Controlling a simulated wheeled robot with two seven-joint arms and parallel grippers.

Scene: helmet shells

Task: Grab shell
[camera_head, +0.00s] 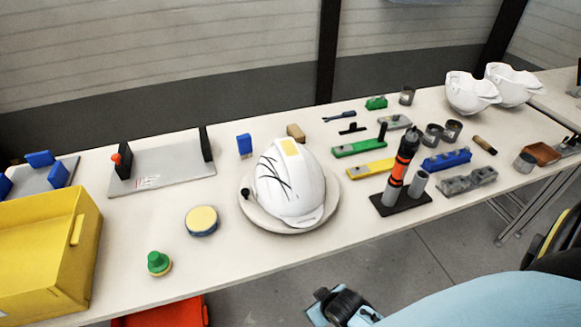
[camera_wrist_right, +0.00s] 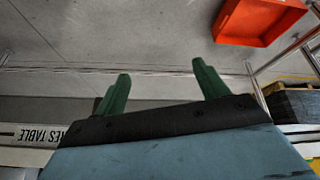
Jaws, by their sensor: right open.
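A white helmet shell (camera_head: 288,182) with a yellow patch and dark lines sits dome up on a round pale plate (camera_head: 260,222) at the middle of the table. Two more white shells, a nearer one (camera_head: 471,93) and a farther one (camera_head: 513,84), lie hollow side up at the far right. In the right wrist view my right gripper (camera_wrist_right: 161,68) is open, its green fingers apart with nothing between them, over the grey floor. It is away from the shells. My left gripper is in neither view.
A yellow bin (camera_head: 50,262) stands at the left of the long table. An orange-and-black tool (camera_head: 402,160) stands upright in a dark holder right of the middle shell. Colored blocks crowd the right side. A red-orange bin (camera_wrist_right: 262,18) is below the table.

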